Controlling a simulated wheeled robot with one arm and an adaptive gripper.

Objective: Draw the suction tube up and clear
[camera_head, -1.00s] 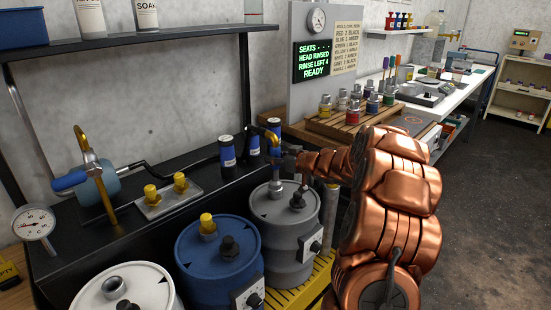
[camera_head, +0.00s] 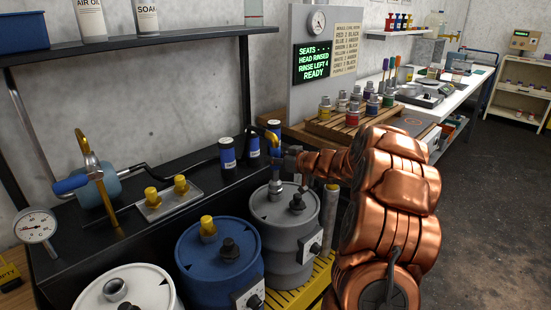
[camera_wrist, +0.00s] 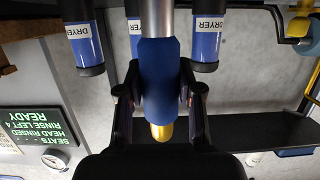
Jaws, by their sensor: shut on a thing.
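The suction tube has a blue grip (camera_wrist: 160,80), a bent brass top (camera_head: 272,129) and a metal shaft (camera_wrist: 157,18). My gripper (camera_wrist: 160,108) is shut around the blue grip, one finger on each side. In the head view the tube stands upright over the grey drum (camera_head: 286,240), its shaft running down to the opening in the lid. I cannot see whether its lower end is inside the drum. My copper arm reaches in from the right, and its links hide part of the gripper in the head view.
A blue drum (camera_head: 218,255) and a white drum (camera_head: 125,290) stand left of the grey one. Several blue dryer cylinders (camera_head: 227,154) stand behind the tube. A board's lit screen (camera_head: 314,62) reads "HEAD RINSED, RINSE LEFT 4, READY". A shelf (camera_head: 150,37) runs above left.

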